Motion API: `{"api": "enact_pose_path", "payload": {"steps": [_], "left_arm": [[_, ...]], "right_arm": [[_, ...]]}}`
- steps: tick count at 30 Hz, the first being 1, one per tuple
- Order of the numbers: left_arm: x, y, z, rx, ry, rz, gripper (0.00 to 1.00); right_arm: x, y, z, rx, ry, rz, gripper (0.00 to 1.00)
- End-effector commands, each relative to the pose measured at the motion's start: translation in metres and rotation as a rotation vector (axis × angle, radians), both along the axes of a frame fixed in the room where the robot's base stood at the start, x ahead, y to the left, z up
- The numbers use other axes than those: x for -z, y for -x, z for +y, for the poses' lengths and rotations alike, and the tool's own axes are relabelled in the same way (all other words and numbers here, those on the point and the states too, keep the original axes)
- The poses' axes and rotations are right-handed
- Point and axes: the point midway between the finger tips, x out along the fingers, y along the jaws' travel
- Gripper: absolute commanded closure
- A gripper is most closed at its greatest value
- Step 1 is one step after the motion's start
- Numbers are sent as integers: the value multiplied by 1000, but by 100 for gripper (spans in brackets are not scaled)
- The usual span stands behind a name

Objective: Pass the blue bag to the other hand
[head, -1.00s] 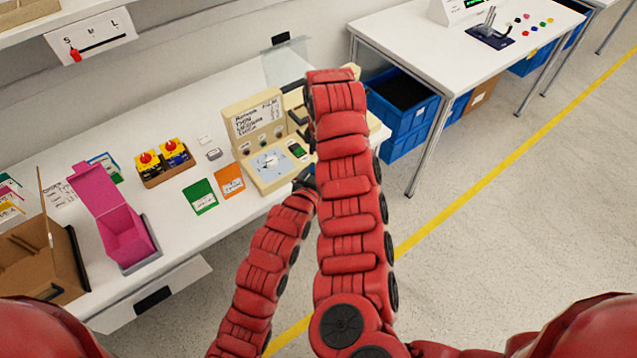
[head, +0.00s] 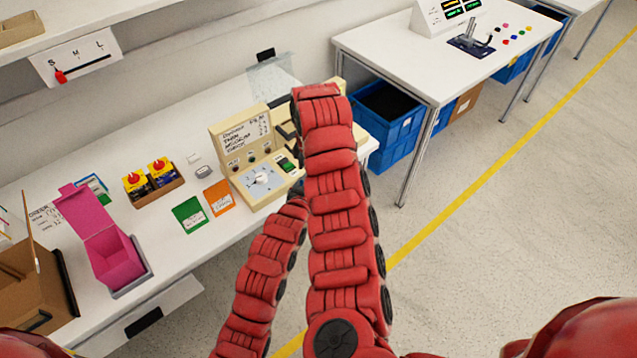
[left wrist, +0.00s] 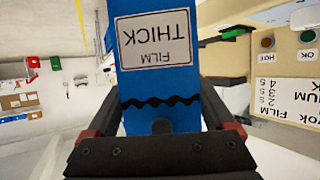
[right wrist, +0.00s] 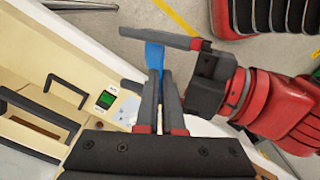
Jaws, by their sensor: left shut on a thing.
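The blue bag (left wrist: 158,82), with a white label reading FILM THICK, is held in my left gripper (left wrist: 160,125); the left fingers lie at its two side edges. In the right wrist view the bag (right wrist: 154,56) shows nearly edge-on as a narrow blue strip. There my left gripper (right wrist: 160,62) comes in from the right. My right gripper (right wrist: 159,76) has its fingers close together, with their tips at the bag; whether they press on it is unclear. In the head view my arms hide both grippers and the bag.
A beige machine (head: 262,180) with a dial and buttons stands on the white table beside my arms. Orange (head: 219,198) and green (head: 189,215) cards, a pink box (head: 112,255) and a cardboard box (head: 30,285) are to its left. Blue bins (head: 392,135) stand under another table.

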Motion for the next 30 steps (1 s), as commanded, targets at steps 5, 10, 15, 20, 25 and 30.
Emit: {"api": "enact_pose_path", "payload": {"steps": [5,10,15,20,25,30], "left_arm": [[-1,1,-3,7,6,-1,69],[-1,1,-3,4,4,0,70],[-1,0,-2,3,3,-1,70],[-1,1,-2,3,3,0,70],[0,1,-2,3,3,0,70],[0,1,-2,4,3,0,70]], "right_arm": [[-1,-1,4,-6,-6,-7,65],[0,0,3,-6,-5,-4,60],[-3,0,3,-5,-4,-3,60],[-19,0,5,-5,-11,-3,60],[-43,-1,5,-5,-12,-7,60],[-67,-1,5,-6,-13,-5,60]]}}
